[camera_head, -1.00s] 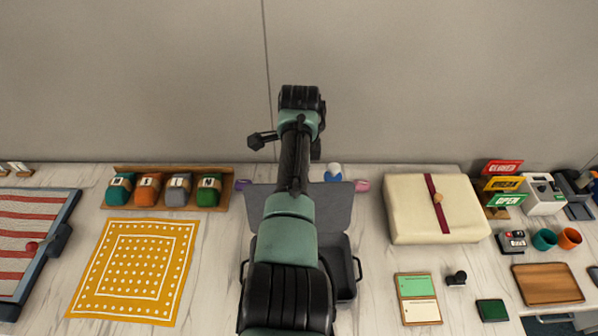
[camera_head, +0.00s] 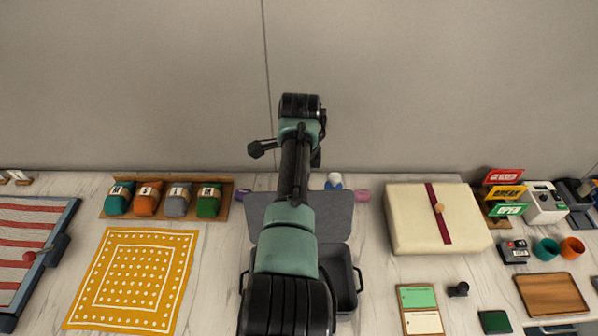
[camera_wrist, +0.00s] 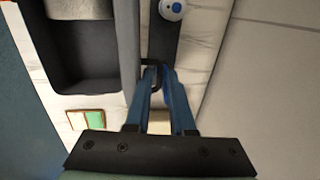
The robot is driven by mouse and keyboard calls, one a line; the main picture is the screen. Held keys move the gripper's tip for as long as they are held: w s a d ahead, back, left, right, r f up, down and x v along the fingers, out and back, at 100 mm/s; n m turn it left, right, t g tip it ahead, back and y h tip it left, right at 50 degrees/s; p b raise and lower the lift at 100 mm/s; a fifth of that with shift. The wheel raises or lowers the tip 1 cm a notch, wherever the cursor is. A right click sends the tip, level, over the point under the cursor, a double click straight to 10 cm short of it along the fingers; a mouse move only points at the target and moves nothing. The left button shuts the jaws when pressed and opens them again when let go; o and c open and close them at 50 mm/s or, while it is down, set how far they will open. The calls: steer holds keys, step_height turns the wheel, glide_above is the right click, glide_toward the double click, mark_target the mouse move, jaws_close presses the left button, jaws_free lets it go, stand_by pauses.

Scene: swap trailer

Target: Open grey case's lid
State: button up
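The grey case (camera_head: 345,280) stands on the counter with its lid (camera_head: 335,215) raised and leaning back toward the wall. My arm covers the middle of both. In the wrist view the dark inside of the case (camera_wrist: 85,65) is at the left, and the grey lid (camera_wrist: 130,35) shows nearly edge-on beside it. My gripper (camera_wrist: 157,72) has blue fingers with a narrow gap between them, with nothing clearly held. Its tips are close to a black loop (camera_wrist: 153,62) by the lid; I cannot tell whether they touch it. The gripper is hidden in the head view.
A cream box with a red band (camera_head: 415,220) is right of the case. A white and blue item (camera_head: 333,181) stands behind the lid. A rack of several coloured bundles (camera_head: 225,190) and a yellow cloth (camera_head: 135,280) are at left. The wall is close behind the counter.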

step_height(320, 180, up, 13)
steer(key=s+b, duration=0.2)
steer(key=shift+s+f+b, duration=0.15)
steer(key=shift+b, duration=0.15)
